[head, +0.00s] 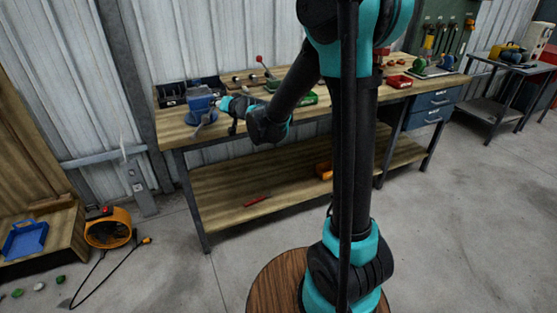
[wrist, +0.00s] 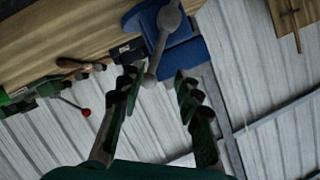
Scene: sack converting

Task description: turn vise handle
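The blue vise (head: 199,104) sits at the left end of the workbench (head: 270,185). Its grey handle (head: 204,122) hangs in front, tilted. In the wrist view the vise (wrist: 186,55) is at the top, and the handle (wrist: 160,45) is a bar with a ball at each end. My gripper (head: 221,103) is beside the vise on its right. In the wrist view my gripper (wrist: 156,77) is open, with the handle's lower ball appearing between the fingertips. I cannot tell whether either finger touches it.
A lever with a red ball (head: 259,59) stands behind my forearm on the bench. A black bin (head: 172,95) lies behind the vise. A green box (head: 308,98) and red tray (head: 399,81) are further right.

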